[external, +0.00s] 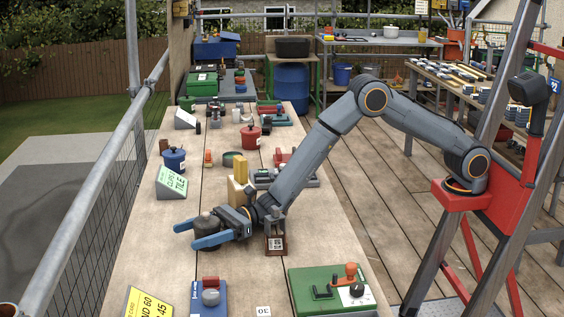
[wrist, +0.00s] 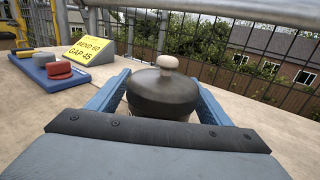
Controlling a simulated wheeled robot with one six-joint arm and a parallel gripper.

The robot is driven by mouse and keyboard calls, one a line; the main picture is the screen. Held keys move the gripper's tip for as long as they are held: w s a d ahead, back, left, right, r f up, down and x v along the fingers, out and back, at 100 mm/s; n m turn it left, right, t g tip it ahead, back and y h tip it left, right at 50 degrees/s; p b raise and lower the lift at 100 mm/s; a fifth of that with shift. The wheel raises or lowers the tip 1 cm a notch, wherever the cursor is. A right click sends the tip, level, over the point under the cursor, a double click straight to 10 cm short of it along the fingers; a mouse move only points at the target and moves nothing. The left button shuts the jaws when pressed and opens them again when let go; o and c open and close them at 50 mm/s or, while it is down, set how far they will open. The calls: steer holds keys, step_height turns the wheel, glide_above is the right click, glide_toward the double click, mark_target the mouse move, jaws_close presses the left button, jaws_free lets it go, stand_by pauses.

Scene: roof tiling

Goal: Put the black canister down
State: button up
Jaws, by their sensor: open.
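The black canister (external: 206,223) is a dark, rounded pot with a pale knob on top. It stands upright on the long wooden bench (external: 140,250) toward the near left. In the wrist view the black canister (wrist: 165,97) sits between the two blue fingers, and its lower part is hidden behind my gripper's dark front edge. My gripper (external: 187,236) is open, low over the bench, with one finger on each side of the canister. A narrow gap seems to show beside it; I cannot tell whether either finger touches.
A brown block with a printed tag (external: 276,243) stands just right of my gripper. A yellow block (external: 240,168) is behind it. A blue canister (external: 174,160) and green sign (external: 171,183) are further back. Bare bench lies in front, before the blue tray (external: 209,299) and green case (external: 330,290).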

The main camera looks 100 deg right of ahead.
mark_target(202, 220)
steer(key=v, duration=0.3)
steer(key=shift+d+r, duration=0.1)
steer(key=shift+r, duration=0.25)
steer(key=shift+o, duration=0.4)
step_height(202, 220, up, 6)
steer(key=shift+r, duration=0.2)
steer(key=shift+w, duration=0.1)
steer(key=s+d+g+p, duration=0.1)
steer(key=s, duration=0.1)
steer(key=s+d+f+g+h+p, duration=0.1)
steer(key=s, duration=0.2)
steer(key=s+d+f+g+h+p, duration=0.1)
steer(key=s+d+p, duration=0.1)
steer(key=shift+s+f+g, duration=0.2)
steer(key=shift+f+g, duration=0.05)
steer(key=shift+g, duration=0.05)
steer(key=shift+s+f, duration=0.1)
steer(key=shift+f, duration=0.2)
steer(key=x, duration=0.4)
steer(key=p+x, duration=0.1)
steer(key=x, duration=0.2)
steer(key=p+x, duration=0.1)
steer(key=x, duration=0.3)
steer(key=shift+w+f, duration=0.2)
steer(key=shift+f, duration=0.2)
steer(key=shift+c, duration=0.4)
